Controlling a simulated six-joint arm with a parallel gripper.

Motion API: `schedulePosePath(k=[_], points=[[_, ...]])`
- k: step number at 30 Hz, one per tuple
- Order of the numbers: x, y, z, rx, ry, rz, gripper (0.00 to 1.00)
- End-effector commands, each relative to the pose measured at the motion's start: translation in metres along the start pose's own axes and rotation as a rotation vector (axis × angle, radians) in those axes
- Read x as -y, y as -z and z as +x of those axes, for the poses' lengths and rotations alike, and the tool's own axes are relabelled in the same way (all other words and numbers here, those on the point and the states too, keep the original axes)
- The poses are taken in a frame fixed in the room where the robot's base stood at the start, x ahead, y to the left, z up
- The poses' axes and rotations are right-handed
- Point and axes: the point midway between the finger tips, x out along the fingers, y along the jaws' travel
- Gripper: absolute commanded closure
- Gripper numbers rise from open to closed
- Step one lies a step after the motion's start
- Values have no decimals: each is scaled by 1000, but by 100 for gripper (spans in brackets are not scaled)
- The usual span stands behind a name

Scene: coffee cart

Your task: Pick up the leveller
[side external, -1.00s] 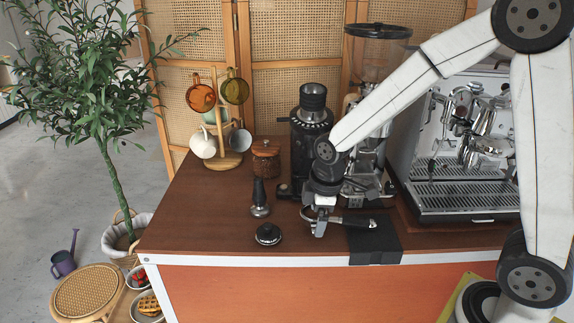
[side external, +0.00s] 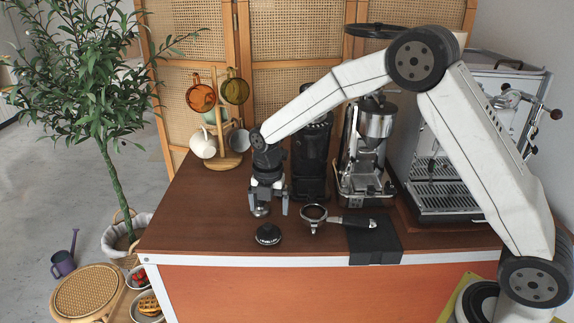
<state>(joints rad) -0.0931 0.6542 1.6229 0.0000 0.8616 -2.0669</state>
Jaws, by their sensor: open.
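The leveller, which I take to be the low black round piece with a small top knob (side external: 268,235), sits on the brown cart top near its front edge. My gripper (side external: 269,204) points down just behind it in the side view, with its fingers apart. The tamper's steel base (side external: 260,210) shows at the fingers; its dark handle is hidden by my gripper. I cannot tell whether the fingers touch the tamper. The leveller stands clear of the fingers.
A portafilter (side external: 314,217) lies to the right, its handle over a black mat (side external: 375,247). Grinders (side external: 368,145) and an espresso machine (side external: 445,200) stand behind and right. A mug tree (side external: 228,150) stands behind left. The cart top's left front is clear.

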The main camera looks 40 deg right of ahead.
Motion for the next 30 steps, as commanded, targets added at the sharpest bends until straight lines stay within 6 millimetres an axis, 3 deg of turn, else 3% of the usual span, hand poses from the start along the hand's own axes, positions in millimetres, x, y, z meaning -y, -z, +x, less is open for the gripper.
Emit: schedulePosePath(k=[8, 18, 30], points=[[-3, 0, 2, -2, 3, -37, 0], [-3, 0, 25, -2, 4, -35, 0], [-4, -1, 38, -2, 4, -34, 0]])
